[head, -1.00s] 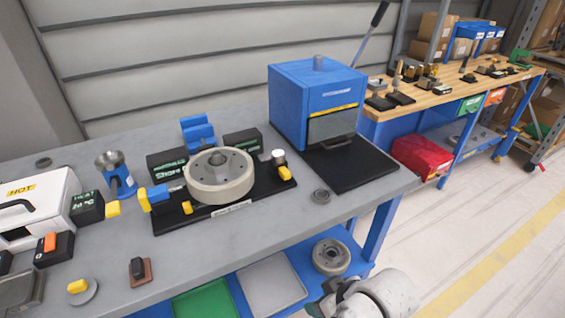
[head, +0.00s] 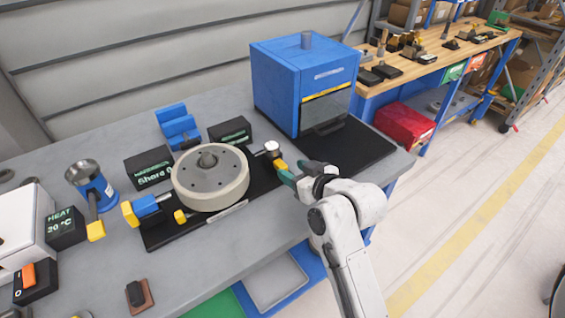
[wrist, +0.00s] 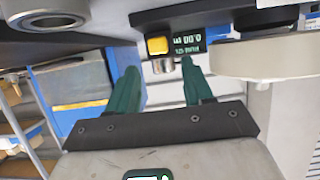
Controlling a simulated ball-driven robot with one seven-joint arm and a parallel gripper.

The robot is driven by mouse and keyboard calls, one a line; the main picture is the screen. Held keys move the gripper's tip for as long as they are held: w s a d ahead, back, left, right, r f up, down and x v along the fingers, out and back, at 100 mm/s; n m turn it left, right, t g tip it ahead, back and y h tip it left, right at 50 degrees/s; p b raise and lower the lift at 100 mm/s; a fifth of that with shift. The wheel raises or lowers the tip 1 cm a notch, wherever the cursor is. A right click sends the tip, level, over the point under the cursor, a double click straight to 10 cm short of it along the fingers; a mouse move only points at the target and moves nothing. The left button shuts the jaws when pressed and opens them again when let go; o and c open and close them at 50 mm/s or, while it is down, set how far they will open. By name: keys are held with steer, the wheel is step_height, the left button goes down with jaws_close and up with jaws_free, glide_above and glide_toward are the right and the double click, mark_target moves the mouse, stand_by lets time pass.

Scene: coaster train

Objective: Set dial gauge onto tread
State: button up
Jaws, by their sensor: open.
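The dial gauge (head: 271,147), with a pale round top, stands at the right end of the black fixture, beside the wheel. In the wrist view a small display reading 0.00 mm (wrist: 188,42) and a yellow block (wrist: 157,46) show above the fingers, upside down. The tread is the cream outer band (head: 215,198) of the wheel; its rim also shows in the wrist view (wrist: 268,62). My gripper (head: 289,174) has green fingers, spread and empty, at the fixture's right end near the yellow block. In the wrist view, the fingertips (wrist: 160,72) point toward the gauge, apart from it.
A blue oven-like box (head: 303,85) and a black mat (head: 355,150) are just behind and right of my gripper. A blue cup-topped stand (head: 92,188) and a heater box (head: 65,226) stand at the left. The bench's front middle (head: 215,260) is clear.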

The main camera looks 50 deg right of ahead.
mark_target(281, 164)
steer(key=shift+x, duration=2.8)
steer(key=shift+s, duration=0.1)
jaws_close()
